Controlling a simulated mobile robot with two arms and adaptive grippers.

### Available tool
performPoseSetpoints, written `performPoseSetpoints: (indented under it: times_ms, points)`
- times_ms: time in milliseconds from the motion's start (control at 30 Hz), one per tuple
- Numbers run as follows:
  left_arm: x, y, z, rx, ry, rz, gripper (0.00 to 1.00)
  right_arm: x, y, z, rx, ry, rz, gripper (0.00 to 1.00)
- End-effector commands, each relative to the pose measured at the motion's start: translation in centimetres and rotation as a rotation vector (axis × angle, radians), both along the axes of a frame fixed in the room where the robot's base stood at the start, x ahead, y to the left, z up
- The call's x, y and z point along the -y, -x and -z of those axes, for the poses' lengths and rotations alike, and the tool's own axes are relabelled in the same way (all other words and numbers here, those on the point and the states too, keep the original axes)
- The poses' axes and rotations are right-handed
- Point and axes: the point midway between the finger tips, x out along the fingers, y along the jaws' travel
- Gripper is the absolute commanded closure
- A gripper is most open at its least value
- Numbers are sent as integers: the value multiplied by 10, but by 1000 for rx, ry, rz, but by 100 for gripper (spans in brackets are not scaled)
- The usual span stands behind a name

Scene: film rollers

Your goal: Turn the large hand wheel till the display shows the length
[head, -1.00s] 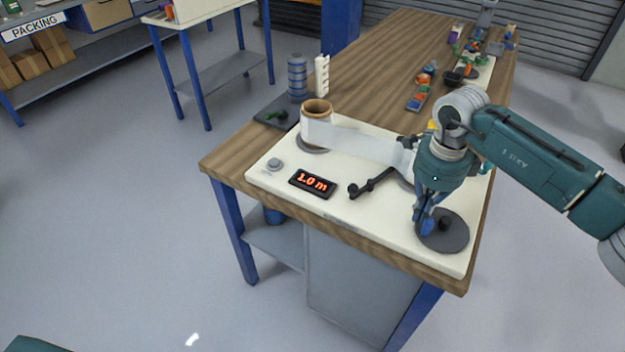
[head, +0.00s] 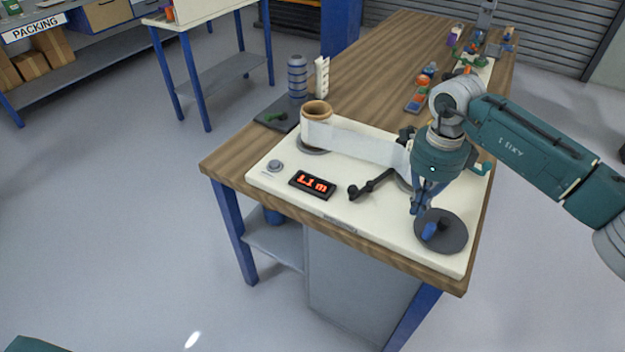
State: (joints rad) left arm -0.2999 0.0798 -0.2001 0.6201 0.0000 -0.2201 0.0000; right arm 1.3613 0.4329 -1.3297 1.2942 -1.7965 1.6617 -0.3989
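The large hand wheel (head: 452,240) is a dark grey disc at the front right of the cream board (head: 300,208). My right gripper (head: 419,208) points down at the wheel's left side. A small blue part (head: 429,231) shows on the wheel below the fingers; I cannot tell whether it is a handle or a fingertip. Whether the fingers are shut on anything is unclear. The display (head: 312,184) reads 1.1 m in red. A pale film strip (head: 355,144) runs from the brown-cored roll (head: 316,112) to behind my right gripper, which hides its far end. My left gripper is out of view.
A black crank-like arm (head: 371,185) lies just left of my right gripper. A grey button (head: 275,166) sits left of the display. A grey-blue ringed stack (head: 297,77) and a white notched post (head: 322,77) stand behind the roll. The wooden table beyond is partly clear.

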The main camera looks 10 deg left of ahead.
Motion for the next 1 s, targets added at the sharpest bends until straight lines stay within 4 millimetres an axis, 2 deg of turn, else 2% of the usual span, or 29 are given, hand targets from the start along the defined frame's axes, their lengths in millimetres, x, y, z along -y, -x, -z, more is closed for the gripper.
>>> performPoseSetpoints:
  times_ms: [533,1000]
  points:
    - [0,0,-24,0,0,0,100,0,0,-46,0,0,0,100]
    - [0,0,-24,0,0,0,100,0,0,-48,-1,0,0,100]
